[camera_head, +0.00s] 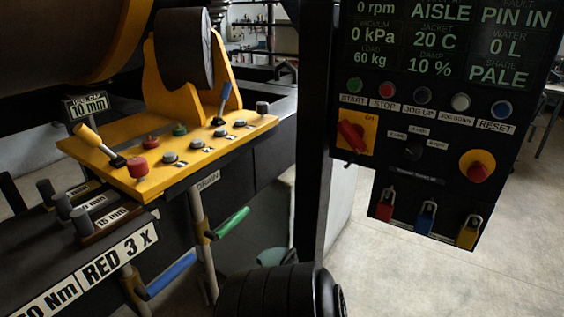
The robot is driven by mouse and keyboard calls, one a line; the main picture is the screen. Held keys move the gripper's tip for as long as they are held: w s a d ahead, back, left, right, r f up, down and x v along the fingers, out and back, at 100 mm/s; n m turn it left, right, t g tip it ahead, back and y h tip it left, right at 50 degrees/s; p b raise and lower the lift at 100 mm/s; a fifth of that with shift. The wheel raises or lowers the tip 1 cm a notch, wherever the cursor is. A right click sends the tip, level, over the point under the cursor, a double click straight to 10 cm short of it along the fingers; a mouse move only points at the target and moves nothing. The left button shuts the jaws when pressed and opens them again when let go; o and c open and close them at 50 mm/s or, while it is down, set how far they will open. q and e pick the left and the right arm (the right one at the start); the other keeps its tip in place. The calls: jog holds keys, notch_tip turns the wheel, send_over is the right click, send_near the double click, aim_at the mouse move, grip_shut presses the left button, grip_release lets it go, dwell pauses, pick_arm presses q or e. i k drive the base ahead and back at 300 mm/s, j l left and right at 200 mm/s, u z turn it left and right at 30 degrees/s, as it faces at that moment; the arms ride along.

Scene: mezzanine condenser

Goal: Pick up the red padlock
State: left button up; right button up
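The red padlock (385,210) hangs at the left end of a row of three on the dark lower plate of the control panel (400,170), right of the middle of the head view. A blue padlock (426,219) hangs just right of it and a yellow padlock (468,235) hangs at the right end. All three hang upright with their shackles at the top, apart from one another.
A dark post (313,120) stands left of the panel. A yellow console (190,150) with knobs and levers juts out at the left, with green (228,223) and blue (166,276) handles below. A red knob (479,171) sits above the padlocks. Open floor (440,285) lies below the panel.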

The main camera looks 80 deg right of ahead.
aim_at(385, 209)
jog(key=z, duration=0.95)
jog(key=j+z, duration=0.1)
jog(key=z, duration=0.4)
jog(key=k+z, duration=0.1)
jog(key=z, duration=1.85)
jog(key=k+l, duration=0.05)
